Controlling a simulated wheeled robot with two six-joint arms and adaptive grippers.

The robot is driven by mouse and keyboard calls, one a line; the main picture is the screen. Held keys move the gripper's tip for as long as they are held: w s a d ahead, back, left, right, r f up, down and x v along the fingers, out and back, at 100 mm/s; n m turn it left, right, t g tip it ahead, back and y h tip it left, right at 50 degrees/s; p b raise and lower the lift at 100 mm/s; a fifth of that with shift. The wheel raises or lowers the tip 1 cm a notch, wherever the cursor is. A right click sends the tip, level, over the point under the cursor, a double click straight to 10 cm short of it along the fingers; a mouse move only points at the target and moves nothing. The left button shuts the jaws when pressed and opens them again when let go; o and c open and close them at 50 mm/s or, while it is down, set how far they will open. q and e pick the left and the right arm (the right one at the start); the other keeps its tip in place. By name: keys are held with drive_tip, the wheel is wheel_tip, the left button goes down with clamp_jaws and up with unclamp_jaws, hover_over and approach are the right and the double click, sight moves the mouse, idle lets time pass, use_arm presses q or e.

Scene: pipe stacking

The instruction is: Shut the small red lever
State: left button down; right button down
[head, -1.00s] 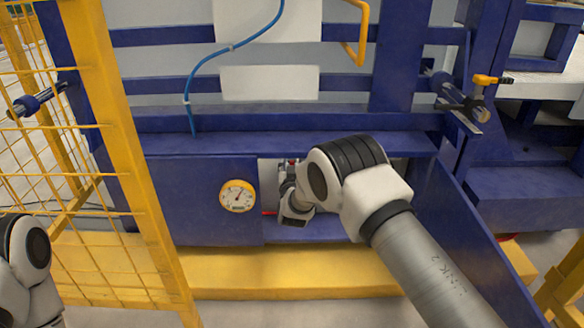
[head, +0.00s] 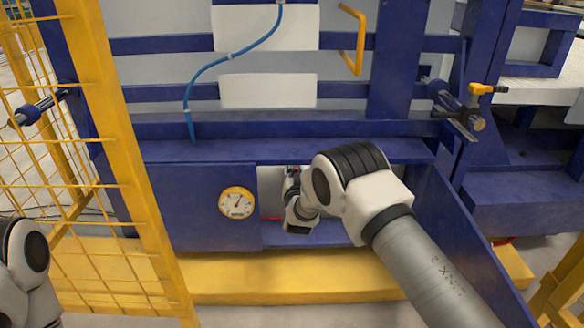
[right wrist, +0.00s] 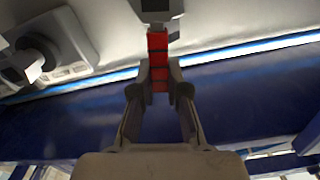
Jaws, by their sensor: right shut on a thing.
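The small red lever (right wrist: 157,50) hangs from a pale grey block at the top of the right wrist view. My right gripper (right wrist: 159,88) has its two fingers on either side of the lever's lower end and is shut on it. In the head view my right arm reaches into the opening beside the gauge, and its wrist and links hide the lever and most of the gripper. My left gripper is out of view; only part of that arm shows at the bottom left.
A round yellow-rimmed gauge (head: 236,202) sits on the blue panel left of the opening. A short red bar (head: 271,218) shows at the opening's left edge. A blue ledge (head: 300,150) runs above the opening. A yellow mesh fence (head: 100,150) stands at the left.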

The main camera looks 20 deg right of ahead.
drive_tip(key=s+d+f+m+p, duration=0.1)
drive_tip(key=d+f+m, duration=0.4)
drive_tip(key=m, duration=1)
drive_tip(key=shift+s+d+f+m+p, duration=0.25)
drive_tip(key=shift+f+p, duration=0.3)
drive_tip(key=shift+f, duration=0.5)
drive_tip(key=shift+s, duration=0.1)
drive_tip(key=c, duration=1.1)
unclamp_jaws()
drive_tip(key=shift+c, duration=0.2)
drive_tip(key=shift+a, duration=0.1)
drive_tip(key=v, duration=1.2)
